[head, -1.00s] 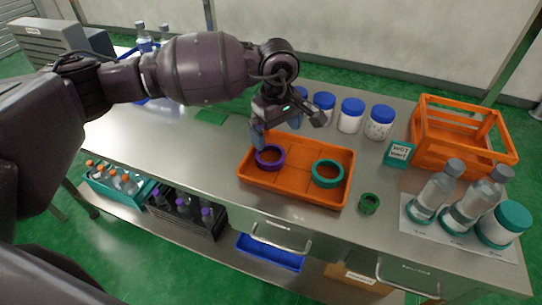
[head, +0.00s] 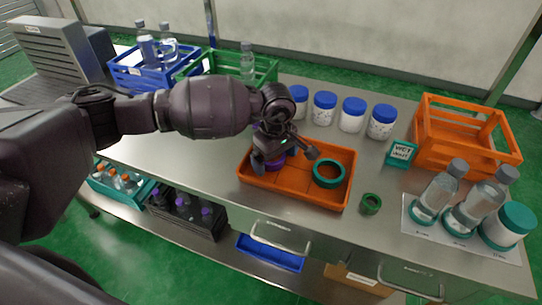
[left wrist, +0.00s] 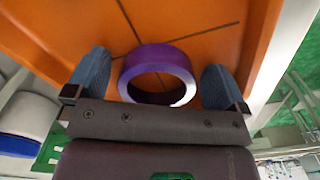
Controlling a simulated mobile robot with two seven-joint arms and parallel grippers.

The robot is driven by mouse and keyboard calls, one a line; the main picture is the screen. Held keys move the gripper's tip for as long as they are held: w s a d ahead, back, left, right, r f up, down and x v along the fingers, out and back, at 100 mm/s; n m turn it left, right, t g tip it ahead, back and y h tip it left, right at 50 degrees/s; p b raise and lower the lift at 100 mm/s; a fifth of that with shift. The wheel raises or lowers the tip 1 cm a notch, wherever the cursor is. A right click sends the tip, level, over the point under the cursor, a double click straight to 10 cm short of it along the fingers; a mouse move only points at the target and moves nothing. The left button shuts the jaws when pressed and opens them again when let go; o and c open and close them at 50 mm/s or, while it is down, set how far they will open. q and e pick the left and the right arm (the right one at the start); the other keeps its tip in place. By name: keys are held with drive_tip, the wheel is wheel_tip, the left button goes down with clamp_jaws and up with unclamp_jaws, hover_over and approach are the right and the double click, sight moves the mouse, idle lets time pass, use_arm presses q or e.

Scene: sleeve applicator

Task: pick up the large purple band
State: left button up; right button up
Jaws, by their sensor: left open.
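The large purple band (left wrist: 158,57) lies in the orange tray (left wrist: 60,30), on its left side in the head view. In the head view the purple band (head: 276,163) is partly hidden by my left gripper (head: 276,166). In the left wrist view my left gripper (left wrist: 157,80) is open, with one blue fingertip on each side of the band. The band sits between the fingers, and gaps show on both sides. My right gripper is not in view.
A large teal band (head: 329,174) lies in the tray's right part. A small green band (head: 371,203) stands on the table right of the tray. White jars with blue lids (head: 352,115) stand behind. An orange crate (head: 466,135) and bottles (head: 437,195) are at the right.

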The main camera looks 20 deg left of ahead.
use_arm(q)
drive_tip(key=c, duration=0.8)
drive_tip(key=shift+r, duration=0.15)
drive_tip(key=shift+r, duration=0.4)
wheel_tip(320, 180, up, 19)
drive_tip(key=shift+p, duration=0.6)
drive_tip(key=shift+r, duration=0.1)
